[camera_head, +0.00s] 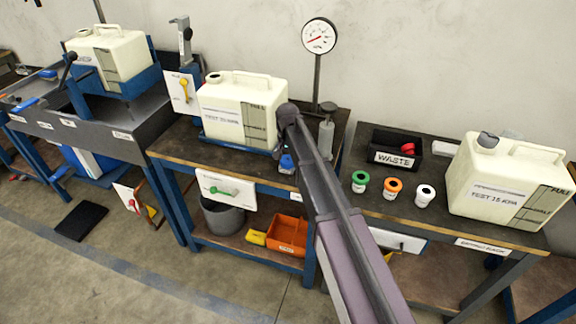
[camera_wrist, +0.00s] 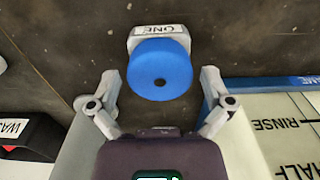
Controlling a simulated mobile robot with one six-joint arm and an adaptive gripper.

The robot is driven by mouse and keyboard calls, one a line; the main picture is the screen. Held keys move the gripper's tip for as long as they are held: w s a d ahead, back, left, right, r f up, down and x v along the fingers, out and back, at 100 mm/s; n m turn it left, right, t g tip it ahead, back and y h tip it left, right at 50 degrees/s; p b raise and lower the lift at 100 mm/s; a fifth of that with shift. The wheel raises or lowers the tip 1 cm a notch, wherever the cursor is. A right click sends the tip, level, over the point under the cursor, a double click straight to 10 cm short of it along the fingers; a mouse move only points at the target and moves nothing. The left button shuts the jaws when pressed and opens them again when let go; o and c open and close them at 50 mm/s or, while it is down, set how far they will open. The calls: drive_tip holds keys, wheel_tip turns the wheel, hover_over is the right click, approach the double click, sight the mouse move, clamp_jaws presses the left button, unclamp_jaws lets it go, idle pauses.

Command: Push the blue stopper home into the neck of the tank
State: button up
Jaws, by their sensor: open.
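The blue stopper (camera_wrist: 161,66) sits on a small white holder marked ONE (camera_wrist: 158,30) in the wrist view; it also shows small beside the arm in the head view (camera_head: 287,162). My gripper (camera_wrist: 160,76) is open, with one finger to each side of the stopper and nothing held. Whether the fingers are level with it, I cannot tell. The white tank (camera_head: 240,110) stands on the middle bench, left of the stopper, its neck (camera_head: 213,77) at the top left. Its marked side (camera_wrist: 285,115) shows in the wrist view. My arm hides the gripper in the head view.
A pressure gauge (camera_head: 319,36) stands behind the arm. On the right bench are a WASTE bin (camera_head: 385,158), green, orange and white caps, and a second tank (camera_head: 510,185) with a grey cap. Another tank (camera_head: 110,55) is at far left.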

sight(288, 159)
idle(0.8)
drive_tip(key=c, duration=1.2)
drive_tip(key=shift+o, duration=0.2)
drive_tip(key=shift+r, duration=0.15)
drive_tip(key=shift+r+p, duration=0.5)
drive_tip(key=shift+p, duration=0.2)
drive_tip(key=shift+r+p, duration=0.55)
drive_tip(key=shift+r, duration=0.05)
drive_tip(key=shift+r+p, duration=1.7)
